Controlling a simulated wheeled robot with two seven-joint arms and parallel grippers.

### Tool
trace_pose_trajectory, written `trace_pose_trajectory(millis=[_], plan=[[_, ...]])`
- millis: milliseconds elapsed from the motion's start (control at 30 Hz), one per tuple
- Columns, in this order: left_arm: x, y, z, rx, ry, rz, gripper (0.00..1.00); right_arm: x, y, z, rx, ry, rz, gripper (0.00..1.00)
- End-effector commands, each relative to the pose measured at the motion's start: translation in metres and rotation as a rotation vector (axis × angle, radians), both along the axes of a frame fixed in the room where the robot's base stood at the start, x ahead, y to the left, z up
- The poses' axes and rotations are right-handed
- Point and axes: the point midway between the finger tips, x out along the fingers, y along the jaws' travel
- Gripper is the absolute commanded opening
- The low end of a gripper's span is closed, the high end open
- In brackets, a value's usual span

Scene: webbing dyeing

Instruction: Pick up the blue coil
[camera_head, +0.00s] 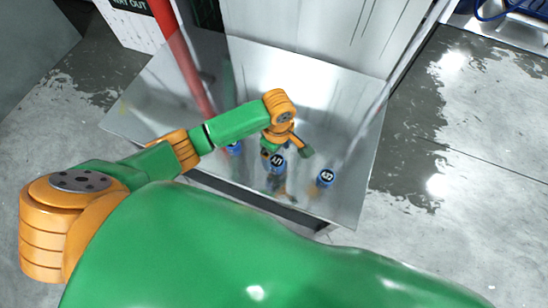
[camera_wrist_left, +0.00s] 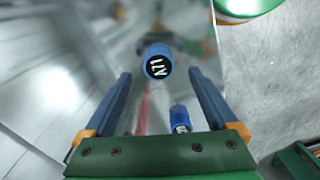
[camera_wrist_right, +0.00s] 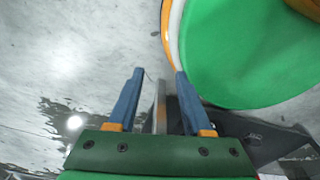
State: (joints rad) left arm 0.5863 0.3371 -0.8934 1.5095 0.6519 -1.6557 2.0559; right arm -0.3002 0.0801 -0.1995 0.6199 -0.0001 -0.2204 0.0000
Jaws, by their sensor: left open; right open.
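Three small blue coils with black, white-marked tops stand on a shiny metal table (camera_head: 345,120): a middle coil (camera_head: 277,163), a right coil (camera_head: 326,178) and a left coil (camera_head: 234,148), partly hidden by my left arm. My left gripper (camera_head: 286,152) is open above the table, close to the middle coil. In the left wrist view, one blue coil (camera_wrist_left: 158,63) shows between and beyond the open fingers, not touching them. Another blue coil (camera_wrist_left: 180,118) shows lower, near the right finger. My right gripper (camera_wrist_right: 155,75) is open and empty, with grey floor behind it.
A red post (camera_head: 180,55) and a white panel (camera_head: 310,30) stand at the table's back. A sign reading "WAY OUT" (camera_head: 130,5) is at the upper left. Wet-looking grey floor (camera_head: 470,150) lies open to the right. The table top reflects strongly.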

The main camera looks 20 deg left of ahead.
Motion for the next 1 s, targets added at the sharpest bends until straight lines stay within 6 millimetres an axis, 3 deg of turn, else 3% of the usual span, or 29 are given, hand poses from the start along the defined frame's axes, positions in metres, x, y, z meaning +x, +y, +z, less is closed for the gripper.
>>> trace_pose_trajectory(millis=[33,133,433,700,767,1000], plan=[[0.001,0.002,-0.018,0.003,0.000,0.001,0.92,0.000,0.000,-0.013,0.000,0.000,-0.001,0.50],[0.002,0.002,-0.034,0.002,-0.001,0.000,0.92,0.001,-0.003,-0.021,-0.004,-0.004,-0.005,0.50],[0.002,0.002,-0.038,0.000,-0.002,-0.001,0.89,0.009,-0.013,-0.019,-0.020,-0.022,-0.007,0.50],[0.002,0.002,-0.038,0.000,-0.002,-0.001,0.16,0.010,-0.011,-0.019,-0.016,-0.022,-0.008,0.50],[0.002,0.002,-0.038,0.000,-0.002,-0.001,0.02,0.010,-0.010,-0.019,-0.015,-0.022,-0.008,0.50],[0.002,0.002,-0.035,0.000,-0.002,-0.002,0.02,0.010,-0.008,-0.018,-0.011,-0.022,-0.008,0.50]])
